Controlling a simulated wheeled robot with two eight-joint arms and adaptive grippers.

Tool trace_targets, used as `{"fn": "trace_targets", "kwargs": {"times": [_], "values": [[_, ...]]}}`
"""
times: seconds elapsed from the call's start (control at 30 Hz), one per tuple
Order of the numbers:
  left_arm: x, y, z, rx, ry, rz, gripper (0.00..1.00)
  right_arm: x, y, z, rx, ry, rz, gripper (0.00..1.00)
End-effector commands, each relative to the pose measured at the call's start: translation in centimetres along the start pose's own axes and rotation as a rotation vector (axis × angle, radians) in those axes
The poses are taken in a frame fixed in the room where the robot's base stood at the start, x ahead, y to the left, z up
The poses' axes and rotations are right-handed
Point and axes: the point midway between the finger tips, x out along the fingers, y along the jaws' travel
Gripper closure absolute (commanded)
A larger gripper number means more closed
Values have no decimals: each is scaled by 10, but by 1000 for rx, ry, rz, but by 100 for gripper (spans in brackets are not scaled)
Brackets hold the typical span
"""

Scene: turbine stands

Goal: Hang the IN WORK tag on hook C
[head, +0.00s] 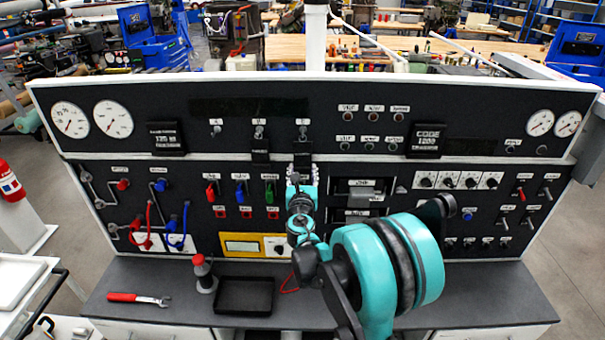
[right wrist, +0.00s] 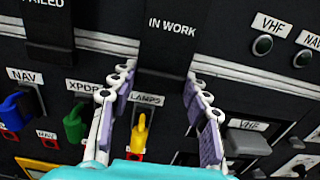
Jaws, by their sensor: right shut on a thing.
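The dark IN WORK tag (right wrist: 172,35) hangs upright in front of the panel in the right wrist view. My right gripper (right wrist: 160,85) has its fingers on both sides of its lower part and is shut on it. In the head view my right gripper (head: 301,178) is at the panel's centre, just below the rightmost of three small labelled hooks (head: 303,133). The hook letters are too small to read. Whether the tag's top is on the hook or only in front of it, I cannot tell. My left gripper is not in view.
Another dark tag (head: 260,150), marked FAILED in the wrist view (right wrist: 47,30), hangs under the middle hook, close on the left. Coloured switches (head: 240,190) lie below. On the desk are a black tray (head: 244,296), a red-handled wrench (head: 138,299) and a red-topped object (head: 203,272).

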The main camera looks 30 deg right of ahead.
Motion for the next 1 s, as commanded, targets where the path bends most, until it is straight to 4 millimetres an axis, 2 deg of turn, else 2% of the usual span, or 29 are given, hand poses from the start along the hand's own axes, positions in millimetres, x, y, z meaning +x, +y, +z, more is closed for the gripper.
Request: {"fn": "trace_targets", "kwargs": {"times": [0.43, 0.47, 0.53, 0.57, 0.77, 0.83, 1.0], "values": [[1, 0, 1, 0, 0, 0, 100, 3, 0, 0, 0, 0, 0, 100], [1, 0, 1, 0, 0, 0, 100, 3, 0, 0, 0, 0, 0, 51], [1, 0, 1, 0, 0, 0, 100, 3, 0, 0, 0, 0, 0, 32], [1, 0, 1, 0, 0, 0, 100, 3, 0, 0, 0, 0, 0, 29], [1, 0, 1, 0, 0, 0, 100, 3, 0, 0, 0, 0, 0, 29], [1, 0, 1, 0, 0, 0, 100, 3, 0, 0, 0, 0, 0, 22], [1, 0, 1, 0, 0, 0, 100, 3, 0, 0, 0, 0, 0, 22]]}}
